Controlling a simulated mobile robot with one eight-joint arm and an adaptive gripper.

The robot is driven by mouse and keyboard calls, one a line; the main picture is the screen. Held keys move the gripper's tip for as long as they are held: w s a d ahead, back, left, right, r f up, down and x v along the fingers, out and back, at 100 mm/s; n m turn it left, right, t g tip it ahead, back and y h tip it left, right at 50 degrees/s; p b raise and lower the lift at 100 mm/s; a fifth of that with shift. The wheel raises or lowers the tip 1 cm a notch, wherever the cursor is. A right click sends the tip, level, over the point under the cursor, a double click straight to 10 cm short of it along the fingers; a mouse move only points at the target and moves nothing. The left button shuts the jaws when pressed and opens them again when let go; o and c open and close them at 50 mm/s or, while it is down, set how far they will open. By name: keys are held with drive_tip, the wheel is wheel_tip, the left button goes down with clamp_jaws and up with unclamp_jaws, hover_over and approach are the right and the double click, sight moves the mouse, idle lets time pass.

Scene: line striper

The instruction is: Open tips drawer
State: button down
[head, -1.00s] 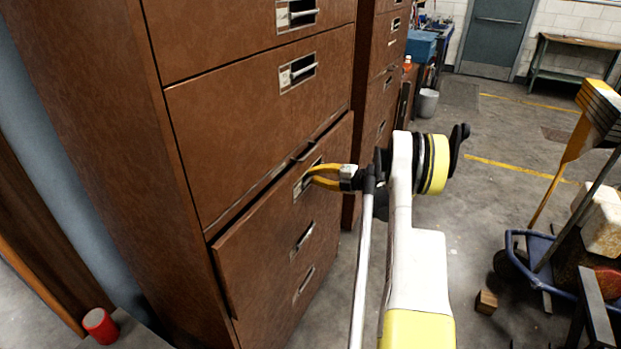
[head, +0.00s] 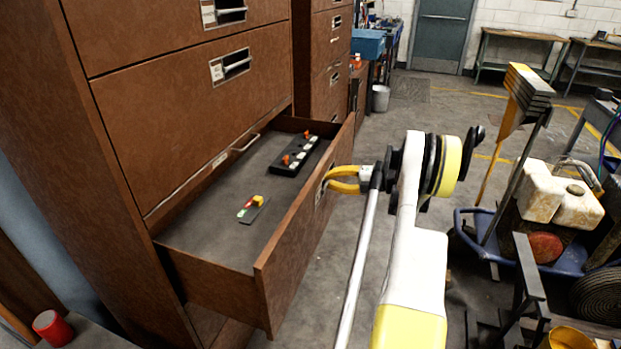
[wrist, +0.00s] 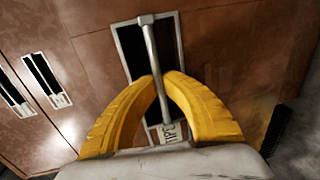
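The brown tips drawer (head: 297,235) stands well out of the cabinet in the head view, with its grey inside showing. Inside lie a dark strip with orange and white parts (head: 296,155) at the far side and a small plate with a red and yellow part (head: 254,206) nearer. My gripper (head: 330,181) is at the drawer's front. In the wrist view its yellow fingers (wrist: 162,78) close around the metal bar handle (wrist: 151,45), over a dark recess. A partly covered label (wrist: 171,132) sits at the recess's lower end.
Closed drawers (head: 200,95) are above the open one. A red cylinder (head: 53,327) stands at lower left. A blue cart (head: 471,226) with jugs and a yellow-headed tool is on the right. Grey floor is clear between cabinet and cart.

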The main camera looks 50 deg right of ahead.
drive_tip(key=shift+f+v, duration=0.2)
drive_tip(key=shift+v, duration=0.95)
drive_tip(key=shift+f+v, duration=0.25)
drive_tip(key=shift+v, duration=0.95)
drive_tip(key=c, duration=1.8)
unclamp_jaws()
drive_tip(key=v, duration=1.2)
drive_tip(key=shift+r, duration=0.15)
